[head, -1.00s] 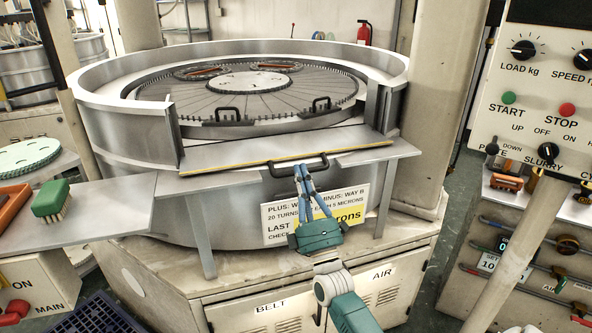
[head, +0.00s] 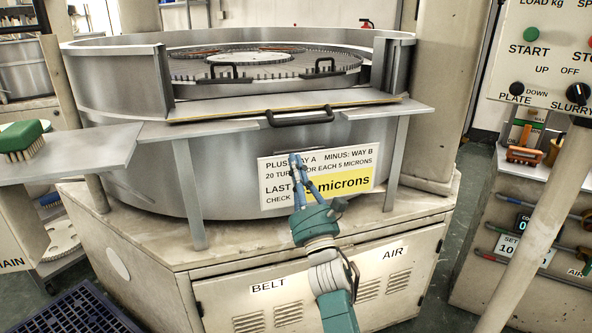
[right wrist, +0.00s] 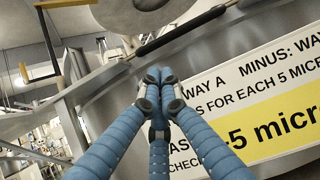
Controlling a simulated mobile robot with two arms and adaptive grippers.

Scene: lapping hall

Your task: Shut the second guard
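A grey metal guard flap (head: 215,112) with a yellow-striped edge lies almost flat at the front gap of the round machine's wall (head: 118,83). Its black bar handle (head: 301,117) hangs at the front edge. The handle also seems to cross the right wrist view as a dark bar (right wrist: 182,34). My right gripper (head: 297,160) is below the handle, in front of the notice, apart from the handle in the head view. In the right wrist view its blue fingers (right wrist: 158,80) meet at the tips with nothing between them. My left gripper is out of view.
A white and yellow notice (head: 340,178) is on the machine's front. A side shelf (head: 95,150) with a green brush (head: 20,140) stands at left. A control panel (head: 545,50) and a slanted post (head: 535,230) are at right. A blue crate (head: 75,315) is on the floor.

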